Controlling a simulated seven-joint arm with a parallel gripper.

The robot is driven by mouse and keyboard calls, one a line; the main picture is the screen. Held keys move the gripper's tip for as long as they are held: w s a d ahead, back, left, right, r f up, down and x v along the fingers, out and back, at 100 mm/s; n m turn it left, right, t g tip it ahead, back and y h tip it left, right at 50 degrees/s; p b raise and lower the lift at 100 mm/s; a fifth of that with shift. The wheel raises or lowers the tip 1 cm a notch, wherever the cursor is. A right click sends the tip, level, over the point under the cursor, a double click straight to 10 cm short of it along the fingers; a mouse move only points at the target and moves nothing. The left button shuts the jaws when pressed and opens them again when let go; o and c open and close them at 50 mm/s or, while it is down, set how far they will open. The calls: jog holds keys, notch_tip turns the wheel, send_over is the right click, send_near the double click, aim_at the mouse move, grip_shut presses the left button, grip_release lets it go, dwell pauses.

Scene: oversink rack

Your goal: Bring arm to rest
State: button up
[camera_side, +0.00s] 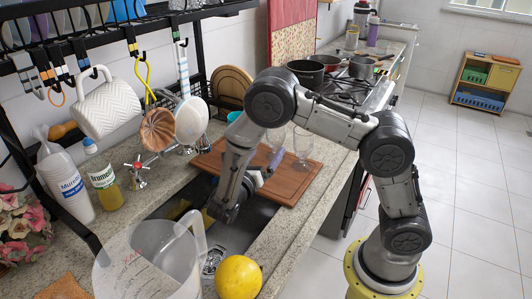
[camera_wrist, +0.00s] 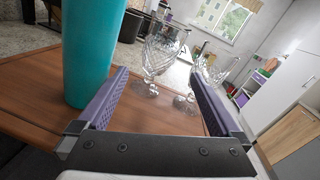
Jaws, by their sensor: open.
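My gripper (camera_wrist: 165,88) is open, with its two purple fingers spread wide and nothing between them. In the side view my gripper (camera_side: 272,163) is low over the wooden cutting board (camera_side: 206,163), partly hidden by my arm. A clear stemmed glass (camera_wrist: 160,52) stands ahead, beyond the fingertips, with another glass (camera_wrist: 205,72) to its right. In the side view a glass (camera_side: 302,143) shows right of my gripper. A tall teal cup (camera_wrist: 92,50) stands close beside the left finger; I cannot tell whether they touch.
A black rack (camera_side: 200,45) with hanging mugs and utensils runs above the counter. A white mug (camera_side: 105,108) hangs at left. A clear pitcher (camera_side: 150,265) and a yellow fruit (camera_side: 238,277) are in front. Pots (camera_side: 306,71) stand on the stove behind.

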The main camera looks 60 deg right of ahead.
jog(key=s+m+g+y, duration=0.1)
jog(key=s+d+r+m+g+y, duration=0.1)
jog(key=s+m, duration=0.1)
jog(key=s+d+m+g+y, duration=0.1)
jog(key=m, duration=0.1)
jog(key=shift+s+r, duration=0.25)
jog(key=shift+r, duration=0.15)
jog(key=s+m+y, duration=0.1)
jog(key=m+y, duration=0.1)
jog(key=s+m+y, duration=0.1)
jog(key=s+m, duration=0.1)
jog(key=s+a+r+m+y, duration=0.1)
jog(key=s+m+y, duration=0.1)
jog(key=shift+s+a+m+g+y, duration=0.1)
jog(key=shift+s+m+g+y, duration=0.2)
jog(key=shift+g, duration=0.1)
jog(key=s+a+r+m+t+y, duration=0.6)
jog(key=s+a+r+m+y, duration=0.3)
jog(key=s+a+m, duration=0.2)
jog(key=shift+a+t, duration=0.4)
